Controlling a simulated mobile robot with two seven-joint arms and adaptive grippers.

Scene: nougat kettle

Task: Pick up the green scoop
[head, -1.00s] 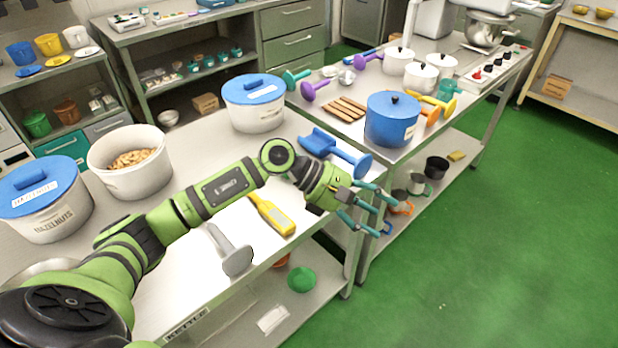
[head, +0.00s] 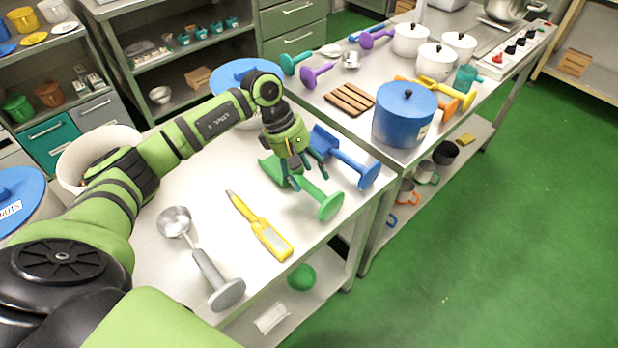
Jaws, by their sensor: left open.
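The green scoop (head: 319,199) lies on the near metal table, its round handle end toward the table's right edge and its scoop end partly under my gripper. My left gripper (head: 304,183) is open, fingers pointing down, over the scoop near where its handle meets its bowl. The fingers hide part of the scoop, and I cannot tell whether they touch it. My right gripper is not in view.
A blue scoop (head: 352,165) lies close behind the green one. A yellow tool (head: 262,228) and a grey ladle (head: 206,264) lie nearer on the table. A blue-lidded tub (head: 232,75) stands behind my arm. A blue pot (head: 404,113) stands on the far table.

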